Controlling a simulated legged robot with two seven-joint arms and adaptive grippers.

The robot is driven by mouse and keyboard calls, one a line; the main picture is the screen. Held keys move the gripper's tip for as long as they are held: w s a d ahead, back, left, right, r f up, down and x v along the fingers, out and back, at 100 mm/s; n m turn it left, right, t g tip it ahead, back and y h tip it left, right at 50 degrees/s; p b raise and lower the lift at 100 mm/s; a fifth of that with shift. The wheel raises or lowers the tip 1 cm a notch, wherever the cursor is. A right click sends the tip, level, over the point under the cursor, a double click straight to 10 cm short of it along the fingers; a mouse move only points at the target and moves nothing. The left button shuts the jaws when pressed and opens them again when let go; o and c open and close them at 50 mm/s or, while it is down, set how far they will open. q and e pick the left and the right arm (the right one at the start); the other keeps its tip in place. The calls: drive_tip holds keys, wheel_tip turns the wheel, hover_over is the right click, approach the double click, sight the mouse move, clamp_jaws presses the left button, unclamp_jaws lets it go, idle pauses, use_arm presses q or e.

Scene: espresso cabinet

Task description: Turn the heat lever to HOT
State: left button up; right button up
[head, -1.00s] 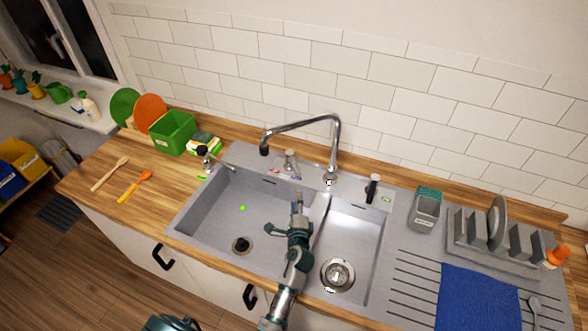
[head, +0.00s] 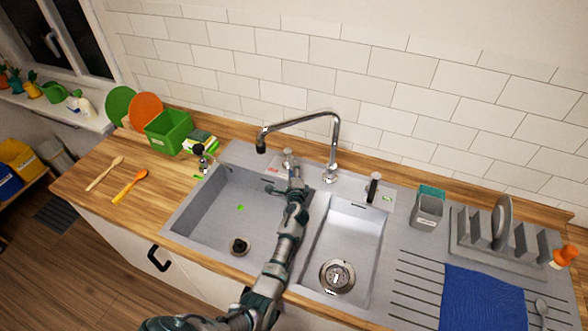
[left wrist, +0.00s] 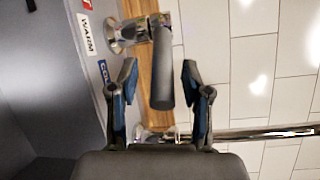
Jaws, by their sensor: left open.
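The heat lever (head: 288,158) stands on the back rim of the grey sink, left of the tall chrome faucet (head: 333,150). In the left wrist view its dark grey handle (left wrist: 162,68) lies between my fingers, with a gap on both sides. Its chrome base (left wrist: 128,33) is beside labels reading WARM (left wrist: 89,34) and COLD, the latter partly cut; a red label (left wrist: 87,4) is at the top edge. My left gripper (head: 294,180) is open around the handle; it also shows in the left wrist view (left wrist: 160,85). My right gripper is not in view.
A black-topped lever (head: 374,187) stands right of the faucet. A soap dispenser-like fitting (head: 201,158) and a green bin (head: 168,130) are at the left. The sink basins (head: 215,205) are empty. A tiled wall (head: 380,75) is close behind.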

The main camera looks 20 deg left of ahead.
use_arm(q)
drive_tip(key=shift+w+a, duration=0.2)
drive_tip(key=shift+w, duration=0.55)
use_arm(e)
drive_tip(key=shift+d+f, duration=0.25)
use_arm(q)
drive_tip(key=shift+a, duration=0.1)
clamp_jaws()
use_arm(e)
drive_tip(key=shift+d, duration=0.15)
